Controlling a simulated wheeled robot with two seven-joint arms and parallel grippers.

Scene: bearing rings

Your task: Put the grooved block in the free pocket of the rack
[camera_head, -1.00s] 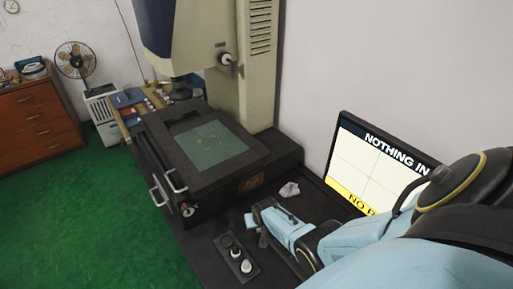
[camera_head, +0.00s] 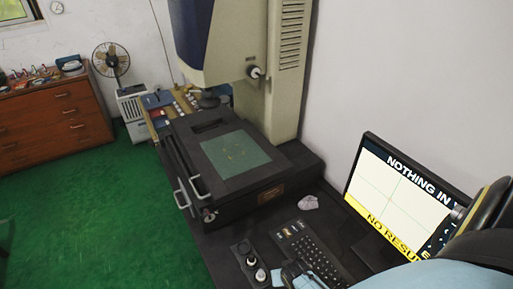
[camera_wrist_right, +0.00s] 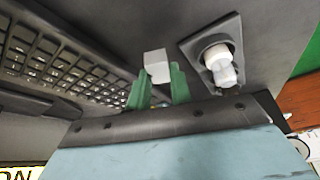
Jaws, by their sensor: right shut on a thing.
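A small pale grey block (camera_wrist_right: 156,66) is held between the green fingertips of my right gripper (camera_wrist_right: 155,90) in the right wrist view. Its groove cannot be made out from this side. In the head view my right gripper (camera_head: 292,272) is at the bottom edge, beside the keyboard, and the block cannot be made out there. My left gripper is not in view. I cannot clearly identify the rack or its free pocket in either view.
A black control box with knobs (camera_head: 243,247) and a keyboard (camera_head: 305,250) are close to my right gripper. A measuring machine with a green stage plate (camera_head: 237,158) stands beyond. A monitor (camera_head: 395,200) is at right. Small items lie on a bench (camera_head: 153,122) behind the machine.

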